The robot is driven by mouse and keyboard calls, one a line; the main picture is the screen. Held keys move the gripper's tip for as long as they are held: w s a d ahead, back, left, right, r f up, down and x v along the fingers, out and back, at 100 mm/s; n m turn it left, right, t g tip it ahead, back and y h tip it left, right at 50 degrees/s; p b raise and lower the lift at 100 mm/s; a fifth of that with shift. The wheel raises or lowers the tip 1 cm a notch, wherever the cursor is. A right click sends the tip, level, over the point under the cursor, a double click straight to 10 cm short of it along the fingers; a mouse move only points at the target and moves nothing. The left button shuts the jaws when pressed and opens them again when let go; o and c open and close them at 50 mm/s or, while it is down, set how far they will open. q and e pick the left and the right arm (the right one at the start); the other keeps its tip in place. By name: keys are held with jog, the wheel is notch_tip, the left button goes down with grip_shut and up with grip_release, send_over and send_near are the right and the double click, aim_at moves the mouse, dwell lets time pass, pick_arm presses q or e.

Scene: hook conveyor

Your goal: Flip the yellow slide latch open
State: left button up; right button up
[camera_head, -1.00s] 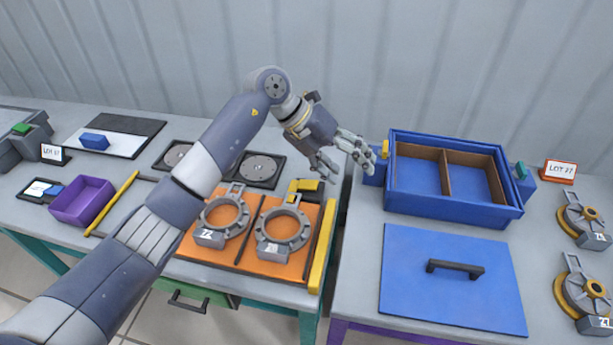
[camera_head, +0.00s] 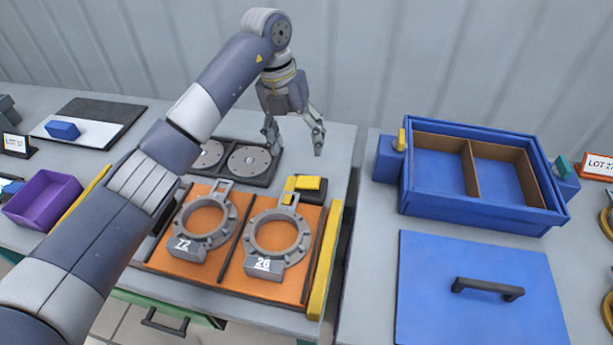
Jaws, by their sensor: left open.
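A yellow block-shaped latch (camera_head: 307,184) sits at the back right edge of the orange board (camera_head: 223,263), by the loop of the ring part marked 26 (camera_head: 278,235). A smaller upright yellow tab (camera_head: 401,140) stands on the left side of the blue box (camera_head: 487,219). I cannot tell for certain which of these is the slide latch. My left gripper (camera_head: 296,148) points down, fingers spread and empty, above and behind the yellow block and apart from it. My right gripper is not in view.
A second ring part marked 72 (camera_head: 201,235) lies on the orange board. Behind it is a dark tray with grey discs (camera_head: 249,161). A yellow bar (camera_head: 323,262) runs along the board's right edge. A blue lid with a handle (camera_head: 472,265) lies at the front right.

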aim_at(308, 181)
pick_arm(q)
jog(key=f, duration=0.4)
jog(key=d+f+p, duration=0.1)
jog(key=f, duration=0.2)
jog(key=d+f+p, duration=0.1)
jog(key=f, duration=0.3)
jog(key=shift+w+f, duration=0.15)
jog(key=shift+f, duration=0.15)
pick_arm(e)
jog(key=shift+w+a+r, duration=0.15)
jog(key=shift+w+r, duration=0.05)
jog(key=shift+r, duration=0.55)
